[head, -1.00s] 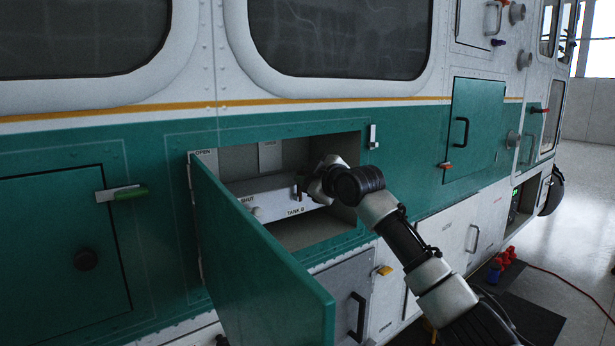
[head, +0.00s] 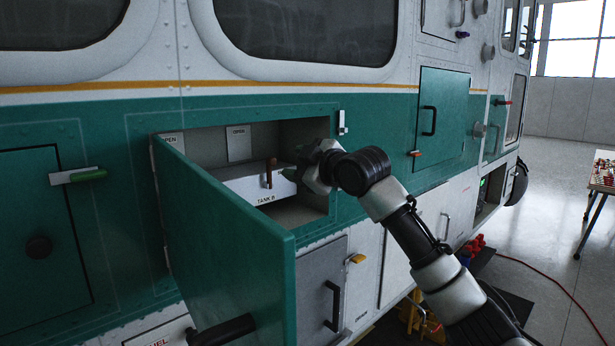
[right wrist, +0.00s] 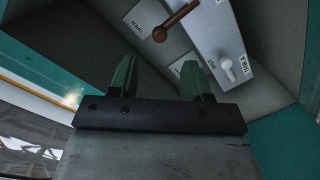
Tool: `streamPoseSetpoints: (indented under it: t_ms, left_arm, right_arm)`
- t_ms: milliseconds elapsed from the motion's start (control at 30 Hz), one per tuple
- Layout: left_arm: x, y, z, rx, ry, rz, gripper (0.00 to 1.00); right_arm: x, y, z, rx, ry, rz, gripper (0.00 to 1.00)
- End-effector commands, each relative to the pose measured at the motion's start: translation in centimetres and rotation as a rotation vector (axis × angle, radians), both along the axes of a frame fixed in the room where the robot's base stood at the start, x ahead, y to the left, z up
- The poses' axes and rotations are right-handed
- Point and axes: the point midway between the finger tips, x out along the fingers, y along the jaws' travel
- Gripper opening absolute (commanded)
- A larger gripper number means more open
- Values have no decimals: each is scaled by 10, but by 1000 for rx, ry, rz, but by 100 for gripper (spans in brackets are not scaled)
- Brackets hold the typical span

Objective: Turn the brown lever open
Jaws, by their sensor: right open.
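The brown lever (head: 269,172) stands roughly upright on the white tank panel (head: 240,184) inside the open compartment. My left gripper is not in view.
The green compartment door (head: 225,250) swings out at the left front. The compartment walls (head: 305,135) closely surround the panel. A table (head: 603,180) stands far right.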

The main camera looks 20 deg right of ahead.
Motion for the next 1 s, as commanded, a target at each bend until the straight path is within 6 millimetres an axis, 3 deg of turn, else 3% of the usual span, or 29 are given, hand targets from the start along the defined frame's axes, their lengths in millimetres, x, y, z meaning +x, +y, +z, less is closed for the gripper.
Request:
streamPoseSetpoints:
  t_ms: [233,767,867,967,1000]
  left_arm:
    - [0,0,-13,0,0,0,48]
    - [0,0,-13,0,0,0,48]
    - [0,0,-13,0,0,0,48]
    - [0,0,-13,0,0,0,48]
    - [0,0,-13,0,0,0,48]
  right_arm:
    - [-27,-9,2,0,1,1,48]
    - [-30,-10,2,0,3,1,48]
    - [-29,-4,-15,1,31,5,48]
    - [-30,11,-59,4,101,11,48]
    - [-33,19,-85,8,142,12,48]
